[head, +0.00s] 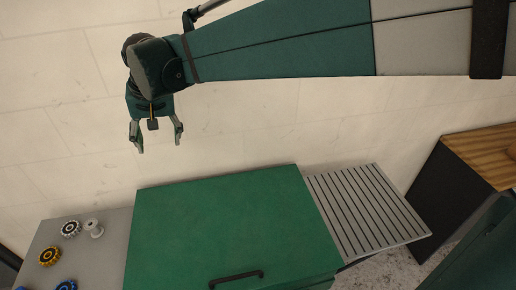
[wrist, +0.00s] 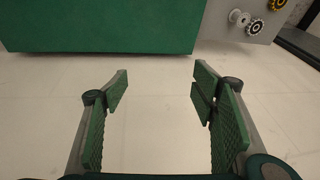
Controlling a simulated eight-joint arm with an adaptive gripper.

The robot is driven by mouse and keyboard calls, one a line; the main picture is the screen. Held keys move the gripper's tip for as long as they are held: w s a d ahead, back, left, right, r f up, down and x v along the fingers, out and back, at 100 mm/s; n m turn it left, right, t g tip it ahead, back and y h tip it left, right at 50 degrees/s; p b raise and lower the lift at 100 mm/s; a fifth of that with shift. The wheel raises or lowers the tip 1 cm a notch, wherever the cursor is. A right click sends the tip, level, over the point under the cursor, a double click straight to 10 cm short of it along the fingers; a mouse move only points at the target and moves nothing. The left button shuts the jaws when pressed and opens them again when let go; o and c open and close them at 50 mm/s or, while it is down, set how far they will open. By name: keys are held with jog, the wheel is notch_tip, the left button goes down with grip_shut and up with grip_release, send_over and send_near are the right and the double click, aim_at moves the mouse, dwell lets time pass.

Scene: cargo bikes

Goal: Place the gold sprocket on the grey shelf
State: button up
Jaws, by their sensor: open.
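The gold sprocket (head: 50,256) lies on a plain grey surface (head: 97,262) at the lower left of the head view. It shows partly at the top right edge of the wrist view (wrist: 277,4). A grey slatted shelf (head: 367,212) sits to the right of the green box in the head view; nothing lies on it. My gripper (head: 158,138) is open and empty, over the pale floor beyond the green box. In the wrist view my gripper's fingers (wrist: 160,80) are spread, with only floor between them.
A green box (head: 220,225) with a black handle (head: 236,279) stands between the two grey surfaces. A silver sprocket (head: 71,229), a silver spool (head: 94,228) and blue parts (head: 66,285) are near the gold sprocket. A wood-topped dark box (head: 460,175) stands at right.

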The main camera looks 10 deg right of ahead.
jog(key=s+d+r+t, duration=0.1)
jog(key=s+d, duration=0.4)
jog(key=d, duration=0.6)
jog(key=s+d+t, duration=0.1)
jog(key=s+d, duration=0.4)
jog(key=d, duration=0.5)
jog(key=s+d+f+t, duration=0.1)
jog(key=s+d+f, duration=0.2)
jog(key=s+d, duration=0.3)
jog(key=s+d+f+t+h, duration=0.1)
jog(key=s+d+f, duration=0.3)
jog(key=s+d, duration=0.3)
jog(key=shift+s+d+m+h, duration=0.15)
jog(key=shift+d+m+h, duration=0.2)
jog(key=shift+d, duration=0.8)
